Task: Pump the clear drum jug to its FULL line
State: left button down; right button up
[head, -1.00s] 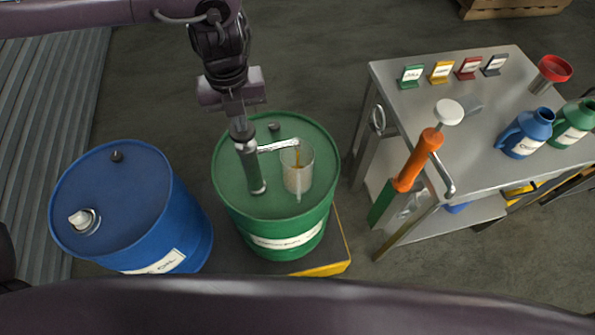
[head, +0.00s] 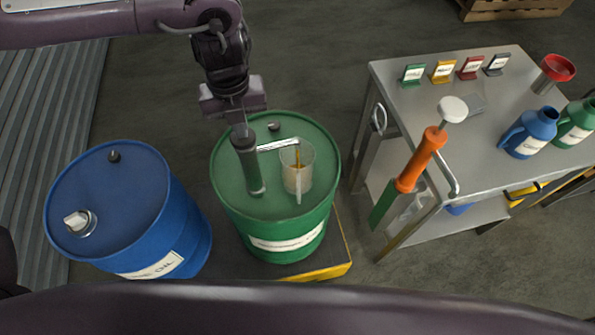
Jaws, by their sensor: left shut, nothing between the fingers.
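The clear drum jug (head: 297,178) stands upright on top of the green drum (head: 228,195), under the pump's silver spout (head: 278,145). An amber stream shows between the spout and the jug. The liquid level and the FULL line are too small to read. The dark green pump (head: 249,165) rises from the drum top, left of the jug. My left gripper (head: 241,128) is directly above the pump, shut with nothing held, at its top end. Whether it touches the pump top is hard to tell. My right gripper is not in view.
A blue drum (head: 115,205) stands left of the green one. At right, a grey metal bench (head: 480,130) carries coloured label cards, a blue jug (head: 529,133), a green jug (head: 574,124) and a red funnel (head: 556,70). An orange pump (head: 420,160) leans at its near corner.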

pick_arm(q)
notch_tip(320, 180, up, 8)
jog(key=p, duration=0.6)
jog(key=shift+f, duration=0.2)
jog(key=shift+f, duration=0.1)
dwell(0.4)
jog(key=shift+f+b, duration=2.55)
jog(key=shift+f, duration=1.25)
jog(key=shift+r, duration=0.1)
notch_tip(320, 180, up, 3)
jog(key=p, duration=0.2)
jog(key=shift+p, duration=0.35)
notch_tip(320, 180, up, 5)
jog(key=p, duration=0.4)
jog(key=shift+f+p, duration=0.2)
jog(key=shift+p, duration=0.1)
